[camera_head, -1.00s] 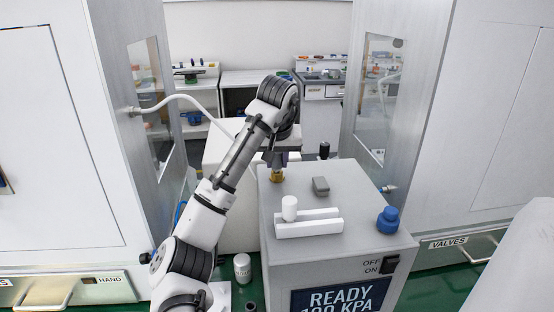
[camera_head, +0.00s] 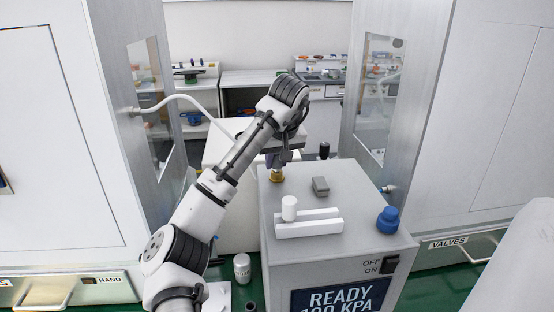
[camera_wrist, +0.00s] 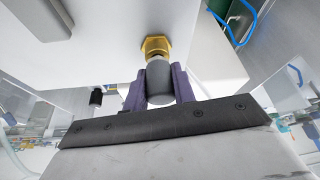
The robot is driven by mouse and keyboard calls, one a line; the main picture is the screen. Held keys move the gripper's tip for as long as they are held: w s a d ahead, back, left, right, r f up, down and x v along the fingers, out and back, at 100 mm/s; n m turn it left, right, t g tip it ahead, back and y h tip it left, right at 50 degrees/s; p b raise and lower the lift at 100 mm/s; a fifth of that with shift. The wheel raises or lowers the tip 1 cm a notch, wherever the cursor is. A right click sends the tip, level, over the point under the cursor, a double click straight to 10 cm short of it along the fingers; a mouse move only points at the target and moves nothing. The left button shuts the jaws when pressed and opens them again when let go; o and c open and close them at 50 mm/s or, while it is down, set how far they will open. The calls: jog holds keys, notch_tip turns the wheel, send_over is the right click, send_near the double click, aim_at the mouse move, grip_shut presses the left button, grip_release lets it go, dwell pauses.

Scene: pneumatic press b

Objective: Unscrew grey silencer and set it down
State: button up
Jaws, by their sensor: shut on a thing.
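The grey silencer (camera_wrist: 160,82) is a short cylinder in the wrist view, on a brass hex fitting (camera_wrist: 156,46) on the pale press surface. In the head view the brass fitting (camera_head: 277,176) stands at the back left of the grey press top (camera_head: 350,205). My gripper (camera_wrist: 160,88) has its purple fingers shut on the silencer, one on each side. The silencer lines up with the fitting and appears to touch it. In the head view my gripper (camera_head: 275,162) is just above the fitting and mostly hides the silencer.
Tall cabinets stand on both sides.

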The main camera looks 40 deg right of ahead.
jog(key=shift+a+n, duration=0.1)
jog(key=shift+n, duration=0.5)
jog(key=shift+r, duration=2.25)
